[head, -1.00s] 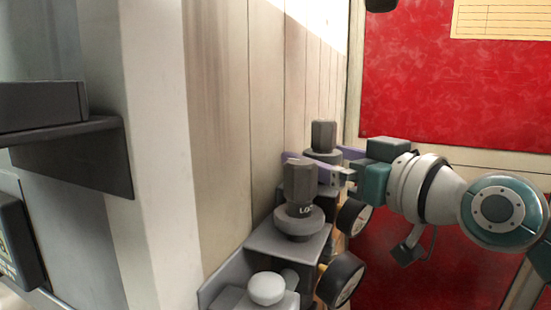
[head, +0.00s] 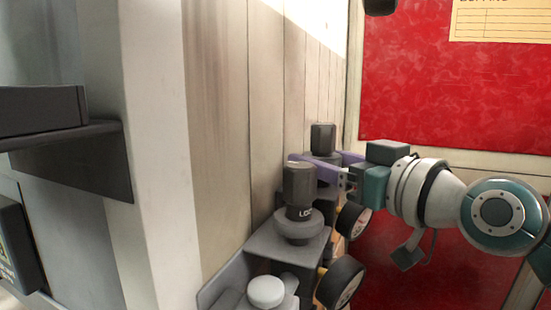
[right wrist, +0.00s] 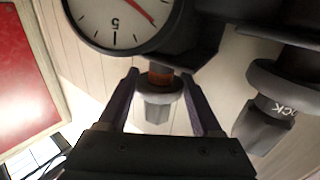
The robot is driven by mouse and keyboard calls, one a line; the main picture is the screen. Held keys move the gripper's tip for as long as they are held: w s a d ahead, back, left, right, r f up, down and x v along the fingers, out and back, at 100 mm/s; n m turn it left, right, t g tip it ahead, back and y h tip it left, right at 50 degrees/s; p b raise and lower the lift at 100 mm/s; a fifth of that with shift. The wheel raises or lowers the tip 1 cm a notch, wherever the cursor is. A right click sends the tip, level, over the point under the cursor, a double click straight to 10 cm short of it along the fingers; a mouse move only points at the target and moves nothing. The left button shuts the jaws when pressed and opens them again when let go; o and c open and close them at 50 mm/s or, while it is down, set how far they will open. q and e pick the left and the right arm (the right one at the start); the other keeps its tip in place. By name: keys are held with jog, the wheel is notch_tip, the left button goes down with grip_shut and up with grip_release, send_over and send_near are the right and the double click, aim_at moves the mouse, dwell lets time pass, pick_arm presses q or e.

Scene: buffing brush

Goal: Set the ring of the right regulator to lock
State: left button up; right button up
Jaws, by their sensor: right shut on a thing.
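Two regulators with dark grey knobs stand along the wall. The farther, right regulator (head: 323,136) is partly hidden by the fingers of my right gripper (head: 322,169). In the right wrist view its knob (right wrist: 157,113) hangs between the two purple fingers, with a grey ring (right wrist: 158,93) and an orange band (right wrist: 160,75). My right gripper (right wrist: 158,88) is shut on that ring. No lettering is readable on this regulator. The nearer regulator (head: 299,184) has partly visible white "LOC" lettering; its knob also shows in the right wrist view (right wrist: 263,125). My left gripper is out of view.
Round gauges (head: 352,219) and (head: 340,282) sit close below my right gripper; one fills the top of the right wrist view (right wrist: 118,20). A grey round cap (head: 266,291) is in front. A dark shelf (head: 75,150) juts out at left. A red board (head: 450,100) stands behind.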

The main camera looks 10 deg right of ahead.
grip_shut()
notch_tip(320, 180, down, 2)
jog(key=shift+b, duration=0.9)
jog(key=o, duration=1.5)
grip_release()
jog(key=shift+r, duration=0.1)
jog(key=shift+s, duration=0.1)
